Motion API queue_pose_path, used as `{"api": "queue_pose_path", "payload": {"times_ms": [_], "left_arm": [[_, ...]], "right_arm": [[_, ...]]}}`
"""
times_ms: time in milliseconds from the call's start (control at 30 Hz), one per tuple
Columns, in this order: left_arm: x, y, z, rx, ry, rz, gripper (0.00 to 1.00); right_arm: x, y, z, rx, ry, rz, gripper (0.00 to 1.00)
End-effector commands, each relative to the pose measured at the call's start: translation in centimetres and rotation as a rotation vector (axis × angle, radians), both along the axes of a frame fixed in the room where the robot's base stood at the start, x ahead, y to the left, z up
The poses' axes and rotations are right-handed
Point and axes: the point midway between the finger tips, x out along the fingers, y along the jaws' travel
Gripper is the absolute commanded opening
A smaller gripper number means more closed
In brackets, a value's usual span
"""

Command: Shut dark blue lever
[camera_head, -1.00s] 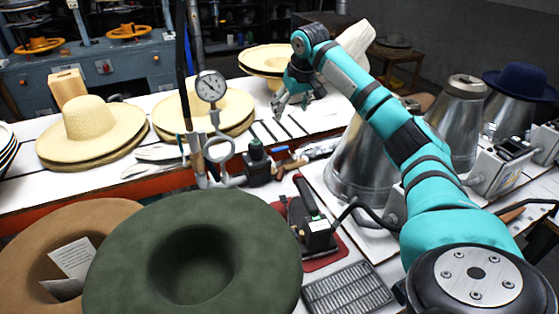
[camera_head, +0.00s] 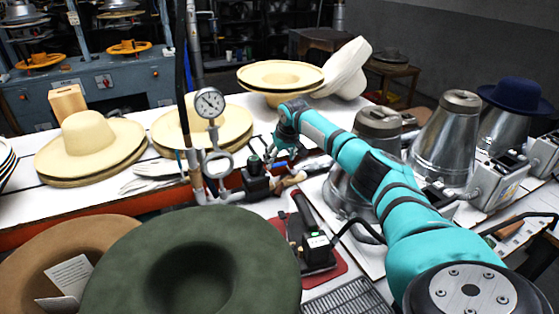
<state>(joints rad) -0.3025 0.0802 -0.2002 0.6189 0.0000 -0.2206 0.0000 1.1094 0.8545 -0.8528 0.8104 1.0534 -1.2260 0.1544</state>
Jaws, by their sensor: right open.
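My right gripper (camera_head: 271,157) is open and reaches in from the right, low over the white table. Its fingers are just above and beside a dark valve-like fitting (camera_head: 256,180) at the end of the pipe below the gauge. Small blue and red parts (camera_head: 281,168) lie close under the fingers. One of these may be the dark blue lever, but it is small and partly covered by the gripper, so I cannot tell its position. I cannot tell if the fingers touch it. My left gripper is not in view.
A pressure gauge (camera_head: 210,103) stands on an upright pipe left of the gripper. Straw hats (camera_head: 90,143) lie on the table behind. A green felt hat (camera_head: 190,262) fills the front. Metal cones (camera_head: 446,139) stand to the right. A black-handled iron (camera_head: 312,240) is in front.

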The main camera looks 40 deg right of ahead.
Motion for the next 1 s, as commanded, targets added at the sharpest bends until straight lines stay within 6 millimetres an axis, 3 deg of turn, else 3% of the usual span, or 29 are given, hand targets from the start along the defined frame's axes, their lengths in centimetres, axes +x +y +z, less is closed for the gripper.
{"api": "queue_pose_path", "payload": {"times_ms": [200, 500, 1000], "left_arm": [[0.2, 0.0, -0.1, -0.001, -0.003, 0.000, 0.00], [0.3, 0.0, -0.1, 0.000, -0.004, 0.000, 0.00], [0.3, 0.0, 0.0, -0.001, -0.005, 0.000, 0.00]], "right_arm": [[0.6, -0.2, -1.6, -0.002, -0.001, 0.001, 0.69], [0.7, -0.2, -1.7, -0.002, -0.002, 0.001, 0.69], [0.7, -0.3, -1.7, -0.002, -0.002, 0.001, 0.05]]}}
